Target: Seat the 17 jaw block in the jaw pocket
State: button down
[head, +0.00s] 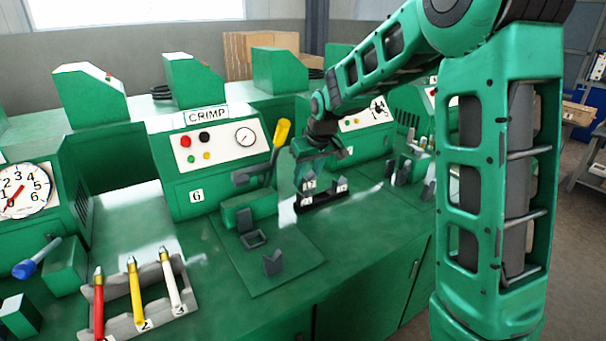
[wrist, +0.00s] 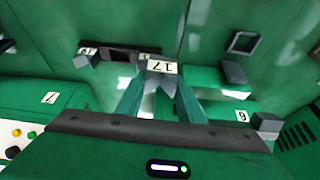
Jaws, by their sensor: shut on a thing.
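My gripper (head: 308,176) is shut on the grey 17 jaw block (wrist: 160,72), whose white label reads upside down in the wrist view. The block also shows in the head view (head: 309,187), at the dark rack (head: 318,201) on the bench. I cannot tell whether its lower end is clear of the rack. The jaw pocket looks to be the grey square frame (head: 254,239) on a bench plate in front of the machine marked 6, left of my gripper. It shows at the upper right of the wrist view (wrist: 243,42) and looks empty.
Another labelled jaw block (head: 342,187) stands in the rack. A yellow-handled lever (head: 281,133) rises beside the CRIMP machine (head: 205,150), between gripper and machine front. A tool rack (head: 140,303) stands front left.

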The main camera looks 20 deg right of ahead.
aim_at(309, 191)
jog(key=shift+d+f+m+h, duration=0.15)
jog(key=shift+f+m+h, duration=0.2)
jog(key=shift+f+m, duration=0.55)
jog(key=shift+d+f+m+h, duration=0.2)
jog(key=shift+f+m+h, duration=0.1)
jog(key=shift+f+m, duration=0.55)
jog(key=shift+d+f+m+h, duration=0.15)
jog(key=shift+f+m+h, duration=0.2)
jog(key=shift+f+m, duration=0.55)
jog(key=shift+f, duration=0.15)
jog(key=shift+f, duration=0.3)
jog(key=shift+r, duration=0.3)
